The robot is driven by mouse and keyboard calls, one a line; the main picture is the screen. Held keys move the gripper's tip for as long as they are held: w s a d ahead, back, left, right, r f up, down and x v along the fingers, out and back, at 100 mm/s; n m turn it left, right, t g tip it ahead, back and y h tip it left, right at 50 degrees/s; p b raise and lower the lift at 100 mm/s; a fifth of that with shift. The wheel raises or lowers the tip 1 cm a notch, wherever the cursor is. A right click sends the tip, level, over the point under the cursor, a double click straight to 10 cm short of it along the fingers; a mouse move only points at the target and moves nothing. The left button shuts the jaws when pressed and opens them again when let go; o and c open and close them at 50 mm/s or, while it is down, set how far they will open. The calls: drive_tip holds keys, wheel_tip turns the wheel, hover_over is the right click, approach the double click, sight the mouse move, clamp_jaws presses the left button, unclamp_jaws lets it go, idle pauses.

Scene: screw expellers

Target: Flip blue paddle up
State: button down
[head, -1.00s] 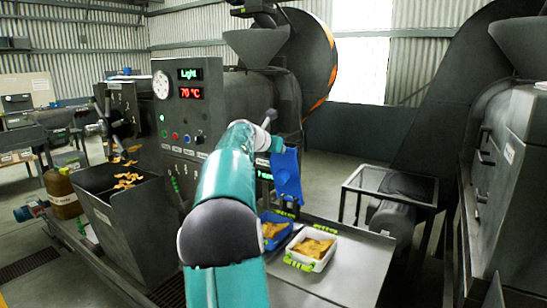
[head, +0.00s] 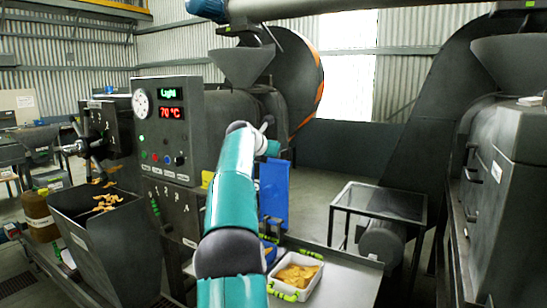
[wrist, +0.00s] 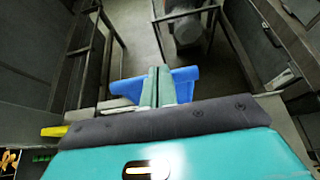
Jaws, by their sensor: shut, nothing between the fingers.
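The blue paddle (head: 273,190) hangs as a tall flat panel to the right of the control panel, beside the end of my arm. In the wrist view the blue paddle (wrist: 184,82) shows on both sides of my gripper (wrist: 153,72). The gripper's two teal fingers are together with nothing between them. They overlap the paddle in that view; I cannot tell whether they touch it. In the head view the fingers are hidden. The paddle's mounting is not clear to see.
A grey control panel (head: 170,110) with a gauge and red 70 °C readout stands left of my arm. A white tray of chips (head: 297,272) sits on a metal table below. A glass-topped stand (head: 385,200) is to the right. A yellow piece (wrist: 53,131) is at left.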

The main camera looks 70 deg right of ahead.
drive_tip(key=shift+s+f, duration=0.1)
drive_tip(key=shift+f, duration=0.5)
drive_tip(key=v, duration=1.4)
drive_tip(key=shift+r, duration=0.45)
